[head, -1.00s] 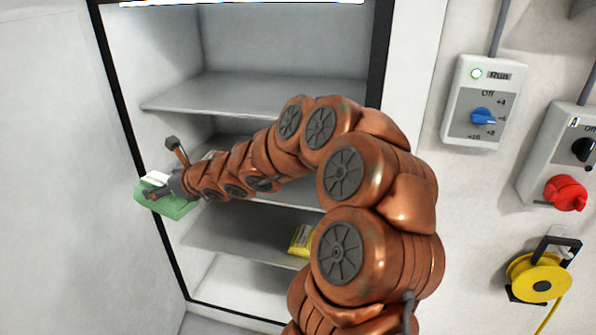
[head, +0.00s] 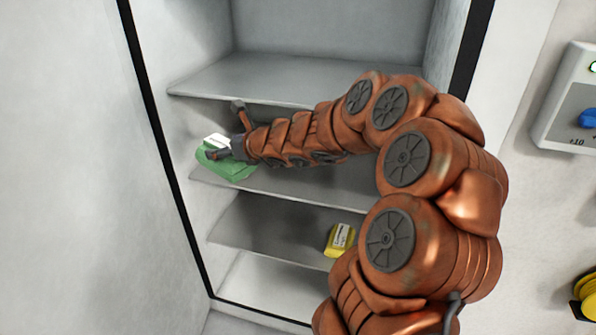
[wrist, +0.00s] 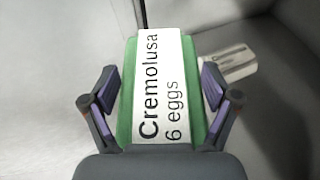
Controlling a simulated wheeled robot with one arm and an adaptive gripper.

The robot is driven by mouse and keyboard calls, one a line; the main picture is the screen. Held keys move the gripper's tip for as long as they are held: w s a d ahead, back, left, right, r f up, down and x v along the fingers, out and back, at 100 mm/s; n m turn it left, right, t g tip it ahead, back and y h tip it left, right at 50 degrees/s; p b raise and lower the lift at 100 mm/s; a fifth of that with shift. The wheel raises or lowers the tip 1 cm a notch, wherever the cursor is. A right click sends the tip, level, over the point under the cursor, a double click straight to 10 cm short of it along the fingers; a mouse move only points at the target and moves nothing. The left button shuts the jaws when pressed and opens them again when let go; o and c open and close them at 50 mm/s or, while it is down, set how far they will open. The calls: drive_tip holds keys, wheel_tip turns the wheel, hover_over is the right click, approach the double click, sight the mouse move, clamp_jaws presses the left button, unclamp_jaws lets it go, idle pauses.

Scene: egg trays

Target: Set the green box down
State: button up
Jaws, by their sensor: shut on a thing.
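The green box (head: 232,168) is an egg box with a white label. In the wrist view the label on the green box (wrist: 129,95) reads "Cremolusa 6 eggs". My gripper (head: 222,154) is shut on it, and in the wrist view the fingers of my gripper (wrist: 160,98) press on its two long sides. In the head view the box is at the left of the open cabinet, near the left end of a middle shelf (head: 310,187). I cannot tell whether it touches that shelf.
A yellow box (head: 340,240) sits on a lower shelf (head: 270,228). The upper shelf (head: 290,80) is empty where seen. In the wrist view a pale labelled box (wrist: 228,64) lies beyond at the right. A control box (head: 575,105) is on the wall at right.

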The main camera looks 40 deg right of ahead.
drive_tip(key=s+d+f+m+h+b, duration=0.2)
drive_tip(key=s+d+f+b, duration=0.25)
drive_tip(key=s+d, duration=0.4)
drive_tip(key=s+d+f+m+h+b, duration=0.15)
drive_tip(key=s+d+f+b, duration=0.25)
drive_tip(key=s+d+b, duration=0.45)
drive_tip(key=s+d+f+m+h+b, duration=0.15)
drive_tip(key=s+d+f+b, duration=0.35)
drive_tip(key=d, duration=0.6)
drive_tip(key=w+d+f, duration=0.1)
drive_tip(key=w, duration=0.4)
drive_tip(key=w+d+f, duration=0.1)
drive_tip(key=w, duration=0.5)
drive_tip(key=w+f+p, duration=0.1)
drive_tip(key=w, duration=0.4)
drive_tip(key=shift+w+d, duration=0.2)
drive_tip(key=shift+d, duration=0.2)
drive_tip(key=o, duration=1.3)
drive_tip(key=shift+o, duration=0.2)
